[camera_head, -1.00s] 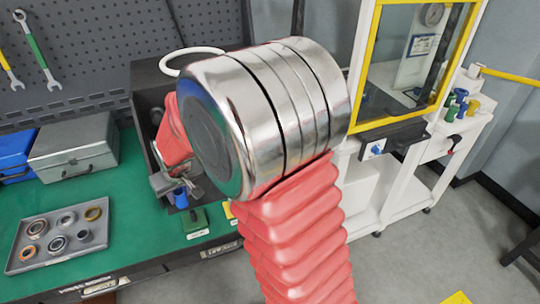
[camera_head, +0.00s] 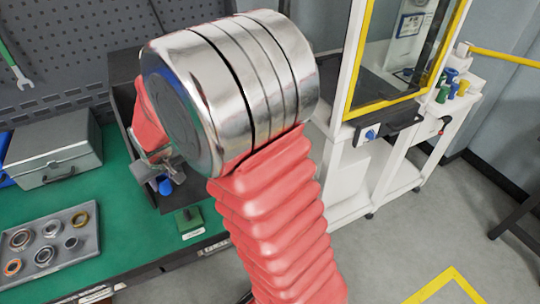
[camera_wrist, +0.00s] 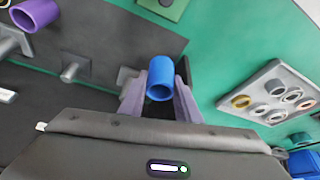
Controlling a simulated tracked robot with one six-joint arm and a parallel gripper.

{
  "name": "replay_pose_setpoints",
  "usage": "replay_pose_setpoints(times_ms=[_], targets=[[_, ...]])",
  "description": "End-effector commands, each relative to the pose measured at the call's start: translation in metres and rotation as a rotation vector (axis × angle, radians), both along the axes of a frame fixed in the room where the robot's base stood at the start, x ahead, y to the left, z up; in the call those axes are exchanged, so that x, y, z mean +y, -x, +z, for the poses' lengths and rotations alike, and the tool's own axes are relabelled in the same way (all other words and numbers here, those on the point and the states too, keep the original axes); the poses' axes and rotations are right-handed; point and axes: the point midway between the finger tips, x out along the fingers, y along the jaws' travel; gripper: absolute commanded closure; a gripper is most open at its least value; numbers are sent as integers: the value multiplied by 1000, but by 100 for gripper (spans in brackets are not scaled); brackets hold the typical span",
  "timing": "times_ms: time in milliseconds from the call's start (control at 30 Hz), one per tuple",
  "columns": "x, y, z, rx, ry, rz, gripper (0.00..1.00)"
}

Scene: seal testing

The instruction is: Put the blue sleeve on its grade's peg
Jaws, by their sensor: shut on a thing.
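The blue sleeve (camera_wrist: 160,79) is a short hollow tube between the two purple-grey fingers of my gripper (camera_wrist: 160,96) in the wrist view. My gripper is shut on it, with its open end facing the camera. In the head view the sleeve (camera_head: 165,186) shows small below my gripper (camera_head: 160,172), partly hidden by my arm. In the wrist view, a grey peg (camera_wrist: 72,70) stands on a square plate left of the sleeve. Another plate (camera_wrist: 125,76) lies close behind the left finger. I cannot read any grade marking.
A purple sleeve (camera_wrist: 36,14) is at the wrist view's upper left. A grey tray of ring seals (camera_head: 50,240) lies on the green bench, near a grey toolbox (camera_head: 55,150). A green block (camera_head: 188,219) sits by the bench edge. A yellow-framed white cabinet (camera_head: 360,140) stands right.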

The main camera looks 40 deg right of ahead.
Motion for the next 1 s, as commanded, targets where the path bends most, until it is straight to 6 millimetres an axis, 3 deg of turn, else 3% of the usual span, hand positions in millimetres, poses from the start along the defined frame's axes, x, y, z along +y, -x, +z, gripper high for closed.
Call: replay_pose_setpoints(times_ms=[167,367,700,1000], targets=[[-19,4,2,3,1,-15,100],[-68,20,7,14,6,-43,100],[-163,69,18,28,6,-95,100],[-231,122,27,23,1,-136,100]])
